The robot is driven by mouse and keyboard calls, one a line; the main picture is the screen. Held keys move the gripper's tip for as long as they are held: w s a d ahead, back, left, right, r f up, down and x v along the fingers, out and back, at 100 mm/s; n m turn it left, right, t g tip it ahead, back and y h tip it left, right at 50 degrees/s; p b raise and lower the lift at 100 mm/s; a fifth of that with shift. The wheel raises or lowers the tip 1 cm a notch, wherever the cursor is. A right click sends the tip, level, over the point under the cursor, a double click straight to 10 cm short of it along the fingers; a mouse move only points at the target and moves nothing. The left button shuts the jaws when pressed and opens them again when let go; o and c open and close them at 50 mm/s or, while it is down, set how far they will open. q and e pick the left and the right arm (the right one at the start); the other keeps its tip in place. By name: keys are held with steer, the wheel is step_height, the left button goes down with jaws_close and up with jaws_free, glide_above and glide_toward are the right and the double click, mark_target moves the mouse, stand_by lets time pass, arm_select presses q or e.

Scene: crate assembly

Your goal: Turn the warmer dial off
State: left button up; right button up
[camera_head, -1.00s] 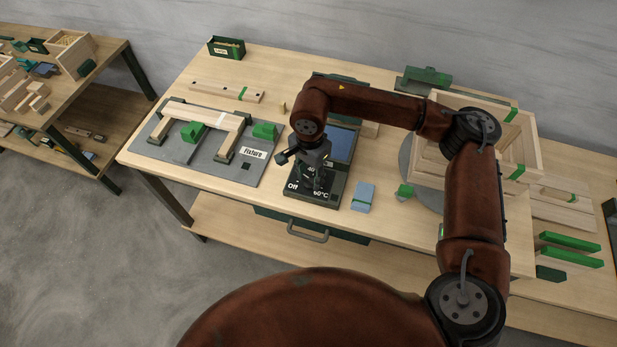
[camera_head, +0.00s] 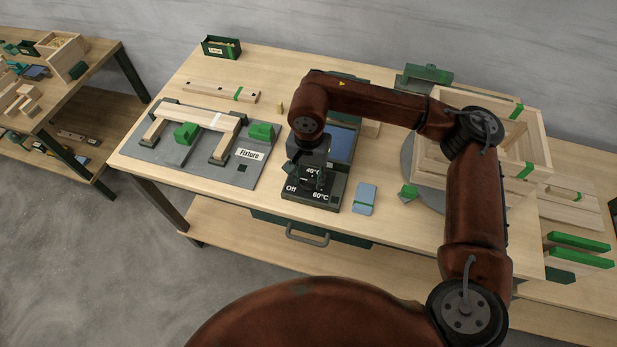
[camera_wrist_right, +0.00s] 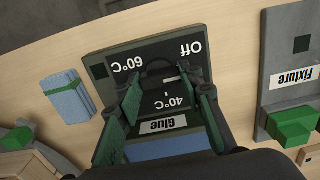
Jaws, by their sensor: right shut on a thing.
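The warmer (camera_head: 329,203) is a dark green box on the table, with a black panel marked Off, 40°C and 60°C. It also shows upside down in the right wrist view (camera_wrist_right: 97,72), with a Glue label. My right gripper (camera_head: 308,184) is over this panel, pointing down. In the wrist view its fingers (camera_wrist_right: 168,88) are on both sides of the dark dial (camera_wrist_right: 160,70) and shut on it. A small white mark shows between the fingers; which label it points to I cannot tell. My left gripper is not in view.
A grey fixture board (camera_head: 239,176) with wooden bars and green blocks lies left of the warmer. A blue block (camera_head: 364,199) stands close on its right. A wooden crate (camera_head: 537,150) is further right, behind my arm. A drawer handle (camera_head: 307,237) is below the table edge.

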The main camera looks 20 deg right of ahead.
mark_target(309, 180)
steer(key=o, duration=1.2)
steer(key=shift+c, duration=0.2)
step_height(309, 180, up, 12)
